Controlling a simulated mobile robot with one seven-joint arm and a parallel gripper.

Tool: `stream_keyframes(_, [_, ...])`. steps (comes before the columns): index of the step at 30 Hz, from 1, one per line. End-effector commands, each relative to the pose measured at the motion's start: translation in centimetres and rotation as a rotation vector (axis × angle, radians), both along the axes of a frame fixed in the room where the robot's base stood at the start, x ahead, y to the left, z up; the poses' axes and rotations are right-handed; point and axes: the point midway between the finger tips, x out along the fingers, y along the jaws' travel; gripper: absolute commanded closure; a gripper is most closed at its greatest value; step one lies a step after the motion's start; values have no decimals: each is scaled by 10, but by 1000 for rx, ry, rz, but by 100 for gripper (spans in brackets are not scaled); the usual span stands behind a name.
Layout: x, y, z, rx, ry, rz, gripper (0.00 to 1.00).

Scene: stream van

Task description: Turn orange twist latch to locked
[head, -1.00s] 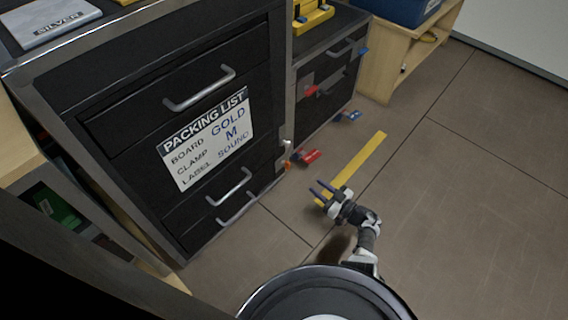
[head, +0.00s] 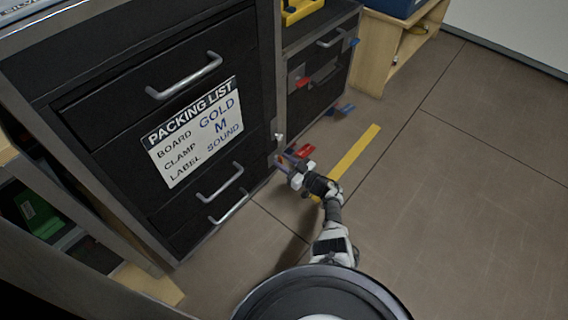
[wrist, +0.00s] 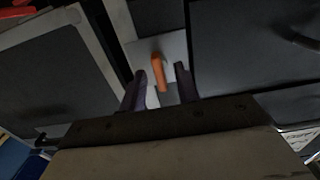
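The orange twist latch (wrist: 158,72) shows in the wrist view as a narrow orange handle on a light grey plate (wrist: 172,47) between two dark cabinet fronts. Its handle runs nearly up and down in that picture, with a slight tilt. My gripper (wrist: 157,85) is open, with one finger on each side of the latch. I cannot tell whether either finger touches it. In the head view my gripper (head: 281,160) is at the right edge of the drawer cabinet, low down, and hides most of the latch.
The black drawer cabinet (head: 110,115) carries a packing list sign (head: 195,132) and metal handles (head: 220,182). Red (head: 304,151) and blue (head: 345,110) tabs stick out near my gripper. A yellow strip (head: 355,150) lies on the floor. The floor at right is clear.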

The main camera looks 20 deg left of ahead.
Motion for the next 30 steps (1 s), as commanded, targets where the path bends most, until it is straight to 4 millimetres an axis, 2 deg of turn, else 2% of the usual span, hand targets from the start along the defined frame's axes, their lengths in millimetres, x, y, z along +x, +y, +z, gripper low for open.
stream_keyframes(8, [0,1,0,0,0,0,70])
stream_keyframes(15, [0,1,0,0,0,0,100])
stream_keyframes(23, [0,1,0,6,19,0,100])
stream_keyframes(30, [1,1,1,44,124,1,100])
